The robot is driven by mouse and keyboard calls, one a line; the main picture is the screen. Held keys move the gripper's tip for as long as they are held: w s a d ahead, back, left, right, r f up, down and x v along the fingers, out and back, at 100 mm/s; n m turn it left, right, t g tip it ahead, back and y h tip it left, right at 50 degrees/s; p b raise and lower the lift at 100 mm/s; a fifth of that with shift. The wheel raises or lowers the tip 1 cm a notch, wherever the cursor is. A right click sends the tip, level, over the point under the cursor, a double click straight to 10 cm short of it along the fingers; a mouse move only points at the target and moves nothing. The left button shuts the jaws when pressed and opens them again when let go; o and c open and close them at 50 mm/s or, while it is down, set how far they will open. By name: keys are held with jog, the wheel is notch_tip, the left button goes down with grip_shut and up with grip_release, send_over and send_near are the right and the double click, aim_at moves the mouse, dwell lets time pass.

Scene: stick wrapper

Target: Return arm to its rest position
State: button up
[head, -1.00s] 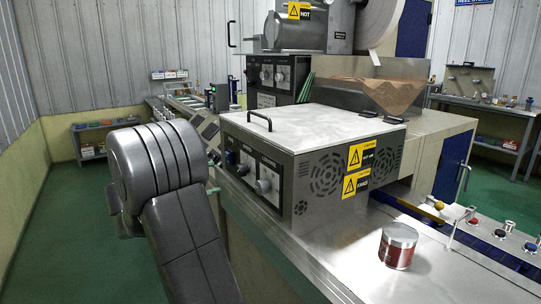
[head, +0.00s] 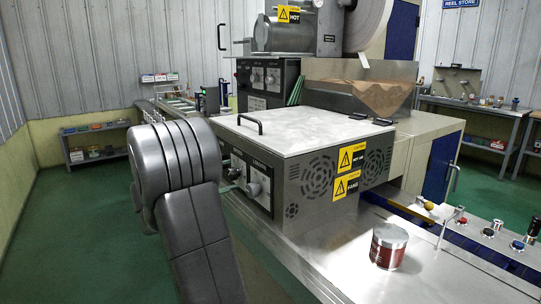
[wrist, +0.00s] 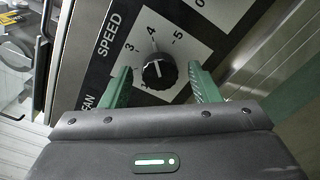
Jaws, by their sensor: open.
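My gripper (wrist: 162,85) shows in the wrist view as two green fingers, spread apart. A black knob (wrist: 158,71) with a white pointer line, on a numbered dial beside the word SPEED, appears between the fingertips. The fingers look clear of the knob's sides; the exact depth between them is hard to tell. In the head view my grey arm (head: 185,170) rises at the left, beside the front control panel of the metal machine box (head: 262,190). My gripper is mostly hidden behind the arm there.
A red can with a silver lid (head: 389,245) stands on the metal counter (head: 330,258). Colored push buttons (head: 495,226) line the right side. A brown paper-like sheet (head: 368,95) lies behind the box. Green floor (head: 70,220) is open at the left.

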jog(key=v, duration=1.3)
jog(key=x, duration=1.3)
jog(key=shift+w+d, duration=0.1)
jog(key=shift+d, duration=0.2)
jog(key=shift+a+r+n+p, duration=0.25)
jog(key=shift+n+p, duration=0.45)
jog(key=shift+p, duration=0.5)
jog(key=n+p, duration=0.3)
jog(key=p, duration=0.2)
jog(key=shift+n, duration=0.4)
jog(key=n+p, duration=0.3)
jog(key=p, duration=0.2)
jog(key=shift+n, duration=0.4)
jog(key=b+v, duration=0.2)
jog(key=v, duration=1)
jog(key=shift+s+a+f, duration=0.25)
jog(key=shift+f, duration=0.1)
jog(key=shift+d, duration=0.1)
